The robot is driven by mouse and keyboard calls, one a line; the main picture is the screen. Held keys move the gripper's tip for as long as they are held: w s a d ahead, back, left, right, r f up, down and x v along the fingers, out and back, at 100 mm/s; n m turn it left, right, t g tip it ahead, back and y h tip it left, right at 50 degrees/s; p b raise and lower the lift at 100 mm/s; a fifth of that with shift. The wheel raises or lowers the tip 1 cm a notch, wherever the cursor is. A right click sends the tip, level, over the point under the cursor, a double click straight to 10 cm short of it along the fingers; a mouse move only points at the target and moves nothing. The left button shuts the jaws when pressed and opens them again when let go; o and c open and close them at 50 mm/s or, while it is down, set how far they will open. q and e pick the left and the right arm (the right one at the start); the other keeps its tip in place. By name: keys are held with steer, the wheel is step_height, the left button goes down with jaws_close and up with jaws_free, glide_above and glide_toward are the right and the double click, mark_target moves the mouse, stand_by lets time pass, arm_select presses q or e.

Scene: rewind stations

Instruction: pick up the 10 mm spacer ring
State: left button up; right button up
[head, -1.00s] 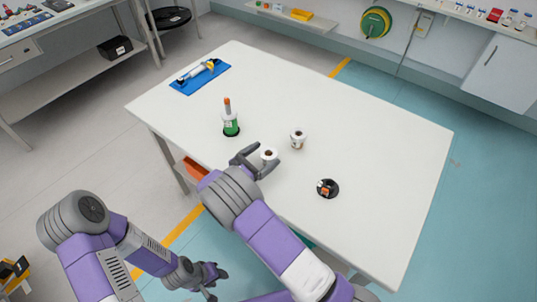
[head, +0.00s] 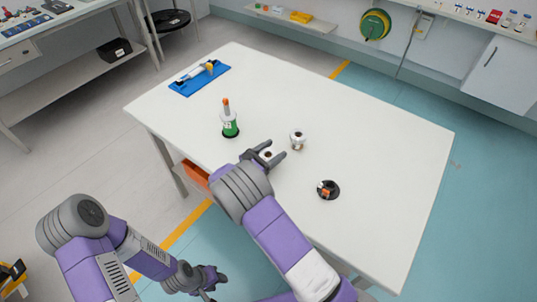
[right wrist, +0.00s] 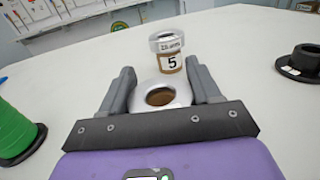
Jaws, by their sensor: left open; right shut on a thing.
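My right gripper (head: 277,151) is shut on a white ring (head: 267,155) with a brown centre, above the near part of the table. In the right wrist view the white ring (right wrist: 160,94) sits between the two fingers; no label on it can be read. That piece also shows in the head view (head: 298,141). My left gripper (head: 216,281) is open and empty, low beside the table's near side.
On the white table (head: 380,135) stand a green spool with an orange-tipped post (head: 230,127) to the left and a black round holder (head: 328,190) to the right. A blue mat (head: 200,79) with a tool lies at the far left. The table's far right is clear.

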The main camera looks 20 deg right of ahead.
mark_target(272, 151)
step_height(272, 151, up, 10)
steer(key=p, duration=0.3)
stand_by(0.9)
